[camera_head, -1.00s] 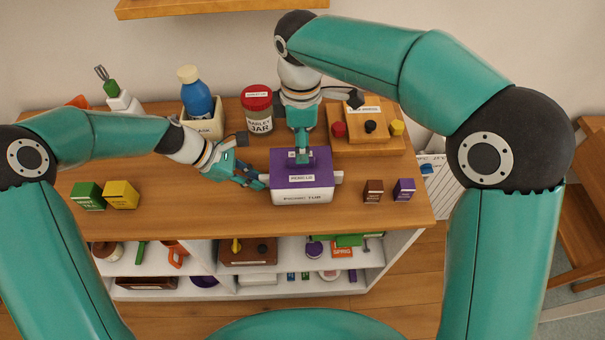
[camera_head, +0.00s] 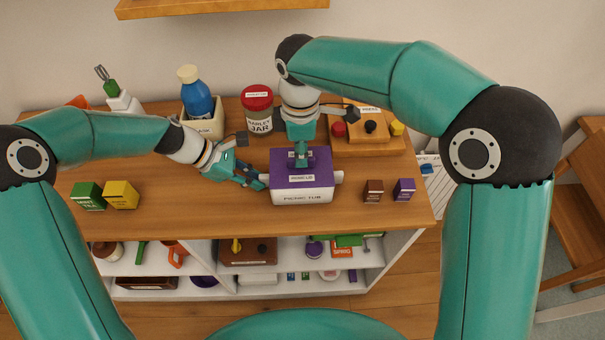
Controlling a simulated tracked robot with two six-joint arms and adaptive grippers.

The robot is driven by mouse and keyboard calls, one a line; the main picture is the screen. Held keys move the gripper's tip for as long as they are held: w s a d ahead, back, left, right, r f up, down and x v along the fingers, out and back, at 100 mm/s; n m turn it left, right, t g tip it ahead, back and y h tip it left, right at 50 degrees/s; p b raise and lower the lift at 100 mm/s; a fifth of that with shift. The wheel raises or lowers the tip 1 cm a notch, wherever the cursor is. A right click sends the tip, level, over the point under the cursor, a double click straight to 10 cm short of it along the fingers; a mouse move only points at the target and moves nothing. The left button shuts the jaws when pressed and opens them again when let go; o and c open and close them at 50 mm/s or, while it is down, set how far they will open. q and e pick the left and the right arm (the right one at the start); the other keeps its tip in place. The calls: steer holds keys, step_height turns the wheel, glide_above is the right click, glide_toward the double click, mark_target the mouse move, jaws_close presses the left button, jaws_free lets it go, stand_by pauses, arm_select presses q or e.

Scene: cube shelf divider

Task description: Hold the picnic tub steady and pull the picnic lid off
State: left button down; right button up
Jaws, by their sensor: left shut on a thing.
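The white picnic tub (camera_head: 288,196) stands on the wooden counter with its purple picnic lid (camera_head: 318,166) on top. A small white handle (camera_head: 339,177) sticks out at the tub's right side. My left gripper (camera_head: 261,182) is at the tub's left side and shut on it, probably on a handle there that the fingers hide. My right gripper (camera_head: 301,163) points down onto the middle of the lid, at its raised purple grip. Its fingertips are small and partly hidden, so I cannot tell whether they are closed on the grip.
Behind the tub stand a barley jar (camera_head: 258,110), a blue bottle (camera_head: 197,99) in a cream holder and a wooden press (camera_head: 373,136). Green (camera_head: 89,196) and yellow (camera_head: 122,194) boxes lie left; brown (camera_head: 373,191) and purple (camera_head: 404,190) boxes right. Counter in front is clear.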

steer(key=shift+f, duration=0.95)
jaws_close()
steer(key=shift+r, duration=0.7)
steer(key=shift+r, duration=1.45)
arm_select(q)
steer(key=c, duration=1.1)
jaws_free()
